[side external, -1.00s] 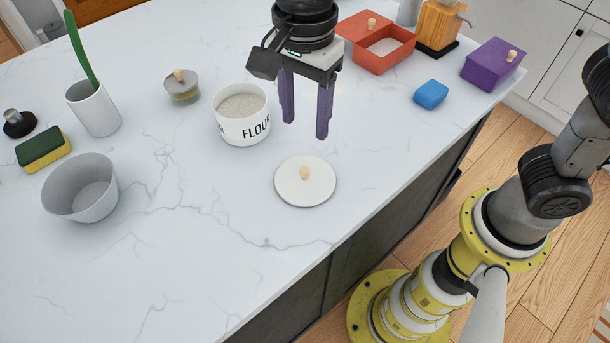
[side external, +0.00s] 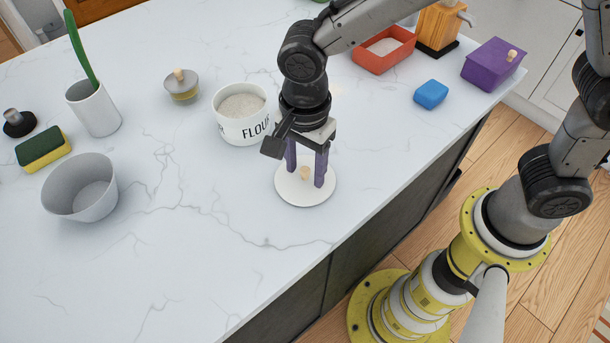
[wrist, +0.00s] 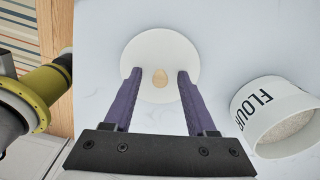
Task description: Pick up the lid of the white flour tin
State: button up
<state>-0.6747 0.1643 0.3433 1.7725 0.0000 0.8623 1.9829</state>
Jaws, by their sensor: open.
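The white round lid (side external: 305,194) lies flat on the counter, with a light wooden knob (side external: 305,173) at its centre. The white flour tin (side external: 240,129) stands open behind it, with flour showing inside. My gripper (side external: 306,177) points down over the lid, with its two purple fingers apart on either side of the knob. In the wrist view the lid (wrist: 148,85) and its knob (wrist: 160,78) show just beyond and between the fingertips (wrist: 158,72). The fingers do not touch the knob. Whether the fingertips touch the lid's top, I cannot tell.
A grey bowl (side external: 70,205), a sponge (side external: 42,148) and a white pot (side external: 95,115) are at the left. A small lidded jar (side external: 182,90) stands behind. A blue block (side external: 431,94), a purple box (side external: 487,72) and a red box (side external: 375,62) are at the right. The front counter is clear.

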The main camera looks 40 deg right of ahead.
grip_shut()
jog(key=shift+r, duration=0.1)
dwell(0.5)
